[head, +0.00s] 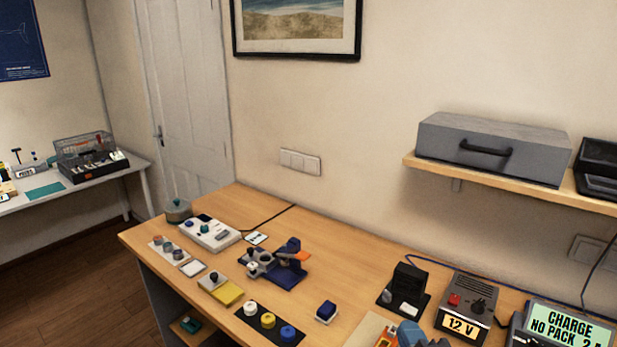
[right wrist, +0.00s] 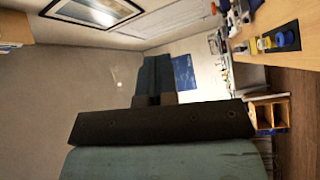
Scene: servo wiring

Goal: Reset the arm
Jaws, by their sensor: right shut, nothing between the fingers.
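My right gripper (right wrist: 154,78) shows in the right wrist view with its dark fingers together and nothing between them. Its fingers are clear of the bench and point across the room. In the head view a blue-grey rounded part (head: 411,333) at the bottom edge looks like part of my right arm, mostly cut off. A small blue device with an orange part (head: 285,264) stands on the wooden bench (head: 350,270), apart from my gripper. My left gripper is not in view.
On the bench are a white switch box (head: 209,233), a yellow pad (head: 229,293), a dark strip with coloured knobs (head: 270,322), a blue block (head: 326,311) and a 12 V supply (head: 466,304). A shelf (head: 500,181) holding a grey case (head: 490,148) overhangs the back right.

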